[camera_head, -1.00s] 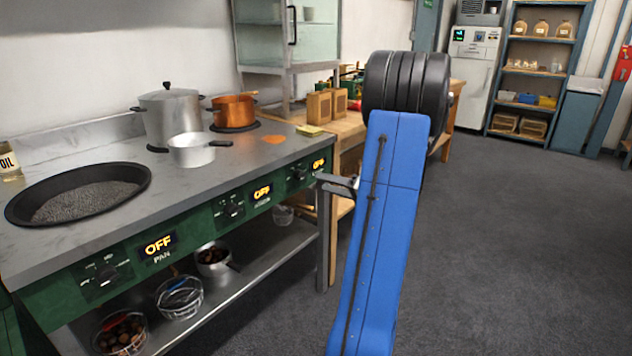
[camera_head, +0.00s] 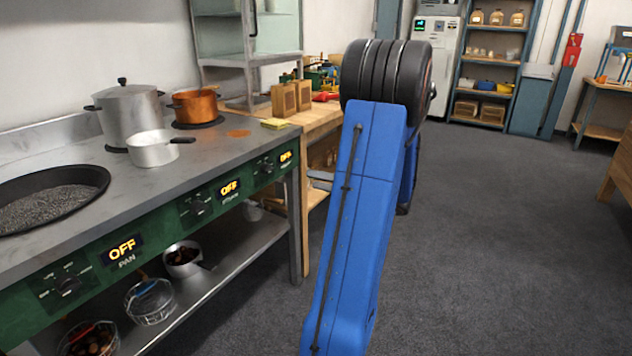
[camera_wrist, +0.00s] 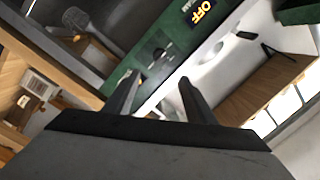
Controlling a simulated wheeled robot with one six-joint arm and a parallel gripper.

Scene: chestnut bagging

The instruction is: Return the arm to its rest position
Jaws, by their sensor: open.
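My blue arm (camera_head: 352,220) with its black ribbed joint stands upright in the middle of the head view, to the right of the stove counter. My gripper (camera_wrist: 155,88) shows in the wrist view with its two dark fingers apart and nothing between them. Beyond the fingers are the green stove front and an OFF display (camera_wrist: 203,12), tilted in that view. In the head view my gripper is hidden behind the arm.
The stove counter (camera_head: 215,165) carries a black pan of dark grains (camera_head: 45,205), a large steel pot (camera_head: 128,118), a copper pot (camera_head: 195,107) and a small saucepan (camera_head: 155,150). Baskets stand on the shelf below. A wooden workbench (camera_head: 318,118) adjoins. Grey floor on the right is clear.

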